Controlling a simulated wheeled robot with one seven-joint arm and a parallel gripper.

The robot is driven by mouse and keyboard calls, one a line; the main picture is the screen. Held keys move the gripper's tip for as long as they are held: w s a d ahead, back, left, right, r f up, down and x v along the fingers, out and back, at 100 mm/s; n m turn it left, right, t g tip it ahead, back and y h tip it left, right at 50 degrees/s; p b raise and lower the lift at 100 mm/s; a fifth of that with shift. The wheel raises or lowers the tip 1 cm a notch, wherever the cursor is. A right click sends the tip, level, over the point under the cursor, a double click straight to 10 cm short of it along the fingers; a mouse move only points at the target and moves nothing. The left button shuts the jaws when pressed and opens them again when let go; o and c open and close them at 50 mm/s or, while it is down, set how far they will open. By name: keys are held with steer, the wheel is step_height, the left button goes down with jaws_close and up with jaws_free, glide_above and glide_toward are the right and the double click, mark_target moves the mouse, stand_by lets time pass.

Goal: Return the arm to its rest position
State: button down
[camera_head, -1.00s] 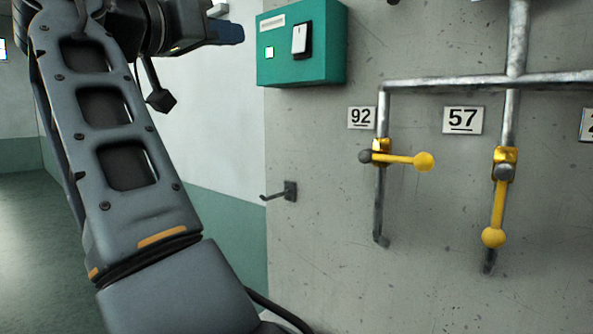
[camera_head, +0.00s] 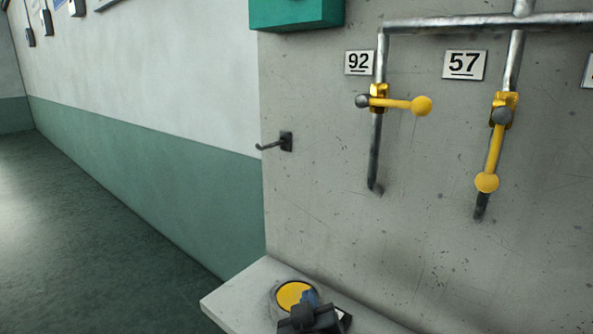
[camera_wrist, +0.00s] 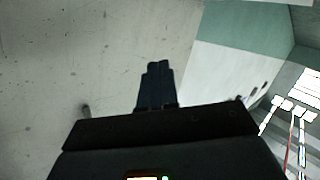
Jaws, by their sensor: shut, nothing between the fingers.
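My gripper (camera_wrist: 159,68) shows in the wrist view with its two dark fingers together and nothing between them. Its dark body and bluish fingers (camera_head: 310,299) appear at the bottom of the head view, in front of the pale ledge. The rest of my arm is out of the head view. Valve 92 has a yellow lever (camera_head: 401,105) lying level and pointing right. Valve 57 has a yellow lever (camera_head: 493,150) hanging down. My gripper is below both levers in the head view and apart from them.
A pale ledge (camera_head: 236,294) juts from the concrete wall. A round grey item with a yellow face (camera_head: 291,293) is on it, partly hidden by my gripper. A wall hook (camera_head: 285,142) and a green box (camera_head: 296,12) are above. Open floor (camera_head: 80,230) lies left.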

steer(key=s+d+f+y, duration=0.1)
steer(key=s+d+f, duration=0.3)
steer(key=s, duration=0.4)
steer(key=s+d+f+g+y, duration=0.1)
steer(key=s+d+f, duration=0.25)
steer(key=s, duration=0.45)
steer(key=s+d+f, duration=0.4)
steer(key=s+d, duration=0.1)
steer(key=s, duration=0.4)
steer(key=s+d+r+m, duration=0.1)
steer(key=s+d+r, duration=0.1)
steer(key=s+r, duration=0.2)
steer(key=s+d+r+m+h, duration=0.1)
steer(key=s+r, duration=0.3)
steer(key=s, duration=0.6)
steer(key=s+d+r+m, duration=0.2)
steer(key=s+d+r, duration=0.1)
steer(key=s, duration=0.4)
steer(key=shift+d+r, duration=0.3)
steer(key=shift+r, duration=0.25)
steer(key=c, duration=1.8)
jaws_free()
steer(key=shift+w, duration=0.1)
